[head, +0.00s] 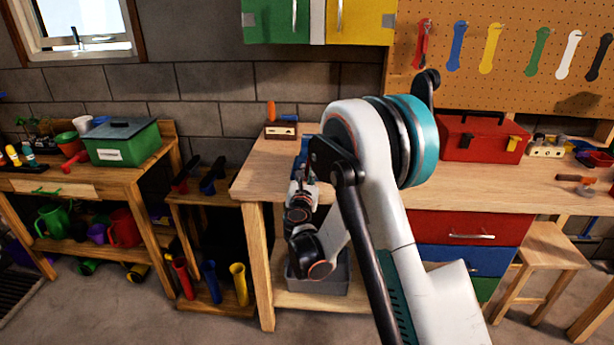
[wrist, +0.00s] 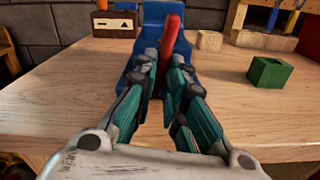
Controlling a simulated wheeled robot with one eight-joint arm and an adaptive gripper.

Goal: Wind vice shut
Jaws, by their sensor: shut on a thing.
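The blue vice (wrist: 165,12) stands at the edge of the wooden workbench (wrist: 75,85) in the wrist view. Its red handle (wrist: 171,35) rises between my fingers, tilted slightly to the right. My gripper (wrist: 165,65) is shut on this handle, with its teal and black fingers on both sides of it. My gripper covers the front of the vice, so I cannot see how far its jaws are apart. In the head view only a small blue part of the vice (head: 303,148) shows, mostly behind my arm.
A green block (wrist: 269,73) and a pale wooden block (wrist: 209,41) lie right of the vice. A wooden holder (wrist: 115,21) stands at the back left. A red toolbox (head: 484,138) sits farther right on the bench. A grey bin (head: 318,284) is on the shelf below.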

